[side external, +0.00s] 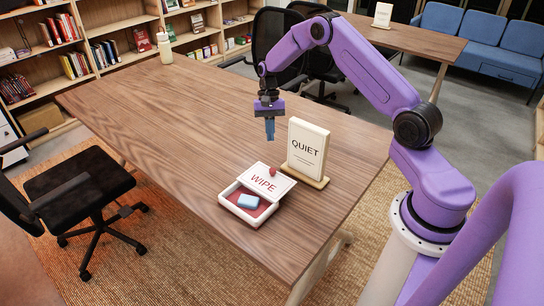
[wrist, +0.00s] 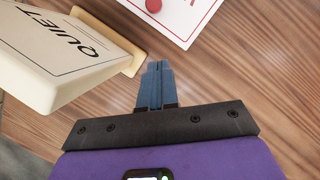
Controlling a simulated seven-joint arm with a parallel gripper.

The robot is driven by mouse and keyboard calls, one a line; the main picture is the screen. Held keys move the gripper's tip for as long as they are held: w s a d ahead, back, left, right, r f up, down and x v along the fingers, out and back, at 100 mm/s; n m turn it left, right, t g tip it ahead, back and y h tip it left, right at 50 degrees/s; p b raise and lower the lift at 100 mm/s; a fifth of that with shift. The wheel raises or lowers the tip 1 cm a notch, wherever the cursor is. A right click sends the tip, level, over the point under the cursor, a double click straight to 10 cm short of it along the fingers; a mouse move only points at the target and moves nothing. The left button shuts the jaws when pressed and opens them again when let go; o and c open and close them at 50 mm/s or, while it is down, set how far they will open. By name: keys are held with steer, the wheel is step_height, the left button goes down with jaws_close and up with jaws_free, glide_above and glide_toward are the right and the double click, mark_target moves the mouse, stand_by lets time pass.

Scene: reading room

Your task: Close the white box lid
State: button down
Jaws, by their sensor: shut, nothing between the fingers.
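The white box (side external: 229,208) sits on the wooden table with its front part open. A light blue block (side external: 249,201) lies inside on a red floor. The white lid (side external: 263,183), marked WIPE with a red knob (side external: 273,171), covers only the back part and looks tilted. In the wrist view, part of the lid (wrist: 183,24) and its red knob (wrist: 153,5) show at the top edge. My gripper (side external: 270,137) is shut and empty, pointing down above the table behind the box. It also shows in the wrist view (wrist: 158,68).
A cream QUIET sign (side external: 307,148) stands on a wooden base just right of my gripper and behind the box; it also shows at the left of the wrist view (wrist: 55,55). A bottle (side external: 165,48) stands at the far table end. The table's left and middle are clear.

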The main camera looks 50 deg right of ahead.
steer(key=x, duration=0.5)
steer(key=shift+f, duration=0.1)
steer(key=shift+s+a+f, duration=0.1)
steer(key=shift+s+a, duration=1.35)
glide_above(253, 187)
steer(key=w+d, duration=0.1)
steer(key=shift+d, duration=0.1)
